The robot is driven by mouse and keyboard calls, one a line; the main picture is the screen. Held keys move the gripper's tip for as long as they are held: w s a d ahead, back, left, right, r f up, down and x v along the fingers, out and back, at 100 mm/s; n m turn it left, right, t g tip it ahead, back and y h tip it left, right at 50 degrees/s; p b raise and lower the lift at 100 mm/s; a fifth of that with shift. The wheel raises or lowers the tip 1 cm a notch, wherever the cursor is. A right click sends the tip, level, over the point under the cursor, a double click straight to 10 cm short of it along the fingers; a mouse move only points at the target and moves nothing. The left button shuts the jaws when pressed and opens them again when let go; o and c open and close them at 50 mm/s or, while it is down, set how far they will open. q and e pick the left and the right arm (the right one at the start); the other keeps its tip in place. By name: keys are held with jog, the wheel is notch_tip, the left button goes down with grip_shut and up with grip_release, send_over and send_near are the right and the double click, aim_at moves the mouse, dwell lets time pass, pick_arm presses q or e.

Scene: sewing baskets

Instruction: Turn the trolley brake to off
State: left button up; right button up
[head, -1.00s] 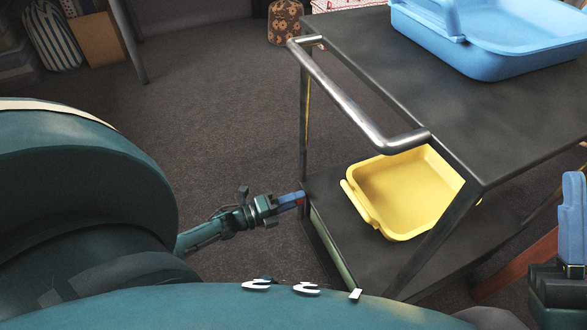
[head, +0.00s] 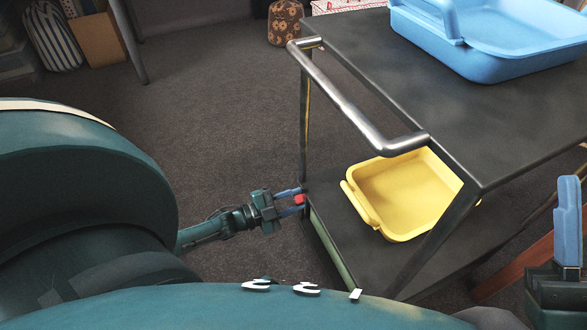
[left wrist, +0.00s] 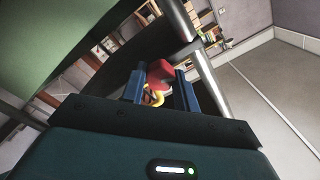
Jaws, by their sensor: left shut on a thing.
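The dark trolley (head: 495,150) stands at the right in the head view, with a steel push handle (head: 350,100). A small red brake knob (head: 299,199) sits at the left edge of its lower shelf. My left gripper (head: 300,201) is shut on the red knob, one blue finger on each side. In the left wrist view the red knob (left wrist: 160,72) shows between the blue fingers (left wrist: 159,86), with a yellow part just below it. Any brake marking is too small to read. My right gripper (head: 568,205) is at the right edge, away from the brake; its jaw gap is unclear.
A blue basket (head: 480,65) stands on the trolley's top. A yellow basket (head: 395,225) sits on the lower shelf, right of the knob. The carpet (head: 220,110) left of the trolley is clear. A patterned pouf (head: 285,24) stands at the back.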

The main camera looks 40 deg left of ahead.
pick_arm(q)
jog(key=shift+n, duration=2.2)
pick_arm(e)
jog(key=shift+f, duration=0.15)
jog(key=shift+m, duration=0.3)
pick_arm(q)
jog(key=o, duration=1)
jog(key=p+v, duration=0.2)
jog(key=v, duration=1.1)
jog(key=shift+a, duration=0.1)
pick_arm(e)
jog(key=f+m+h, duration=0.3)
jog(key=shift+w+a+h, duration=0.15)
jog(key=shift+w+h, duration=0.15)
jog(key=shift+h, duration=0.1)
